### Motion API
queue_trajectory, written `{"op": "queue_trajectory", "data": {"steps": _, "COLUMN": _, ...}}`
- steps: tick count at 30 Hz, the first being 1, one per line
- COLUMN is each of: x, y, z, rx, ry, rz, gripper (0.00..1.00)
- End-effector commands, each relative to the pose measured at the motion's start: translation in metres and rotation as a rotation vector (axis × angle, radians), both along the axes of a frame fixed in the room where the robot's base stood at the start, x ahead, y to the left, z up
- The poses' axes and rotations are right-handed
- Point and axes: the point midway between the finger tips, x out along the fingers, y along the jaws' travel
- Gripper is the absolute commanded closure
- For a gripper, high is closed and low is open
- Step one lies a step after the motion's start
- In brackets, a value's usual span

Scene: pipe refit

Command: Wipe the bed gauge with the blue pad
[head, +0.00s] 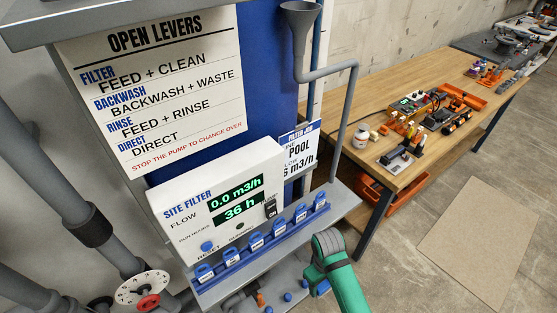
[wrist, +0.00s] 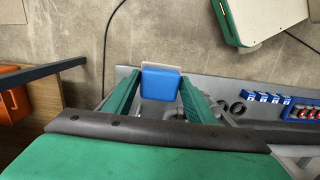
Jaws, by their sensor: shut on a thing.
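In the wrist view, the blue pad (wrist: 160,84) sits between the two green fingers of my gripper (wrist: 162,90), which is shut on it. A pale edge shows along the pad's far side. In the head view my green arm reaches down at the lower middle, and the fingers are not clearly seen. I cannot pick out the bed gauge for certain in either view.
The white site filter panel (head: 222,203) reads 0.0 m3/h and 36 h. Several blue tags (head: 254,240) line the rail below it.

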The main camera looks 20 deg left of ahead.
Motion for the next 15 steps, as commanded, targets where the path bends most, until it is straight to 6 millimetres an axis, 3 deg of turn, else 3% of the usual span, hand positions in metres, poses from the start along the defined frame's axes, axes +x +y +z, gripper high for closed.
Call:
{"op": "queue_trajectory", "data": {"steps": 1, "x": 0.001, "y": 0.005, "z": -0.023, "rx": 0.008, "ry": 0.008, "rz": -0.098, "gripper": 0.68}}
{"op": "queue_trajectory", "data": {"steps": 9, "x": 0.006, "y": 0.019, "z": -0.140, "rx": 0.005, "ry": 0.017, "rz": -0.656, "gripper": 0.68}}
{"op": "queue_trajectory", "data": {"steps": 12, "x": 0.004, "y": 0.021, "z": -0.173, "rx": 0.000, "ry": 0.022, "rz": -0.812, "gripper": 0.68}}
{"op": "queue_trajectory", "data": {"steps": 15, "x": 0.002, "y": 0.024, "z": -0.191, "rx": -0.001, "ry": 0.024, "rz": -0.898, "gripper": 0.68}}
